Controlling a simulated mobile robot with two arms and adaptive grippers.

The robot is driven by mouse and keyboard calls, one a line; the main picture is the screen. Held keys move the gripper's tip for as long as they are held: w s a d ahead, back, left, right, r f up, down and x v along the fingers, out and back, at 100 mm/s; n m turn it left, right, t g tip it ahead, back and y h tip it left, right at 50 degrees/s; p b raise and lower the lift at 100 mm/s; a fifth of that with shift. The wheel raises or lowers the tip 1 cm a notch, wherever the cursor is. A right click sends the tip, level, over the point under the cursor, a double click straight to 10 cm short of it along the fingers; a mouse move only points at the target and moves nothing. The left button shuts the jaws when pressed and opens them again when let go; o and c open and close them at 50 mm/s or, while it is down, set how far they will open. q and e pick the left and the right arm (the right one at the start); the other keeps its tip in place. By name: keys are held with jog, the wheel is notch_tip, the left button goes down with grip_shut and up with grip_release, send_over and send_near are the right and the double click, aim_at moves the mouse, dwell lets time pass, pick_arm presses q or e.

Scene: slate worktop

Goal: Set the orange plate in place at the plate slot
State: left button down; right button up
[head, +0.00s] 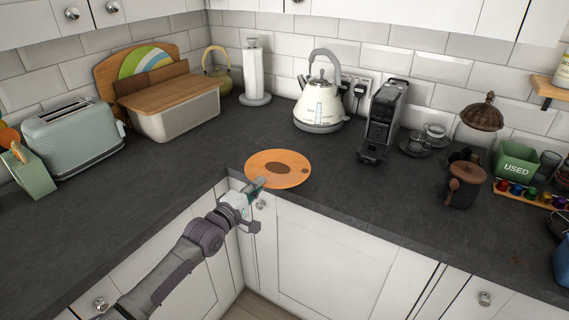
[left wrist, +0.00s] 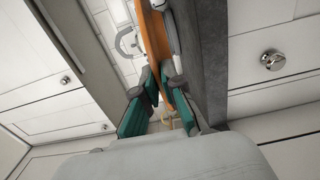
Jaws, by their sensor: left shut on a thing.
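The orange plate (head: 286,160) has a darker brown middle and appears near the front edge at the inner corner of the slate worktop in the head view. My left gripper (head: 254,188) is shut on the plate's near rim. In the left wrist view the plate (left wrist: 154,38) shows as a thin orange band running up from between the green-padded fingers of the left gripper (left wrist: 163,95). I cannot tell whether the plate touches the worktop or is held just above it. I cannot make out a marked plate slot. My right gripper is not in view.
A kettle (head: 320,105) stands behind the plate and a coffee machine (head: 383,122) to its right. A paper towel holder (head: 254,75), a bread bin (head: 178,113) and a toaster (head: 75,138) stand at left. The worktop (head: 225,145) around the plate is clear.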

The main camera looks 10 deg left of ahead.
pick_arm(q)
jog(key=s+p, duration=0.1)
jog(key=s+a+r+p, duration=0.1)
jog(key=s, duration=0.1)
jog(key=s+a+r+p, duration=0.1)
jog(key=s+p, duration=0.1)
dwell(0.3)
jog(key=shift+d+f, duration=0.15)
jog(key=s+d, duration=0.4)
jog(key=s, duration=0.3)
jog(key=s+d, duration=0.5)
jog(key=s, duration=0.2)
jog(key=s+a+r+n+y, duration=0.2)
jog(key=s+a+y, duration=0.1)
jog(key=s, duration=0.3)
jog(key=s+a+r+n+t+y, duration=0.1)
jog(key=s+a+r+n+y, duration=0.1)
jog(key=s, duration=0.4)
jog(key=shift+a+r+y, duration=0.2)
jog(key=shift+a+y, duration=0.4)
jog(key=shift+a, duration=0.15)
jog(key=shift+s, duration=0.1)
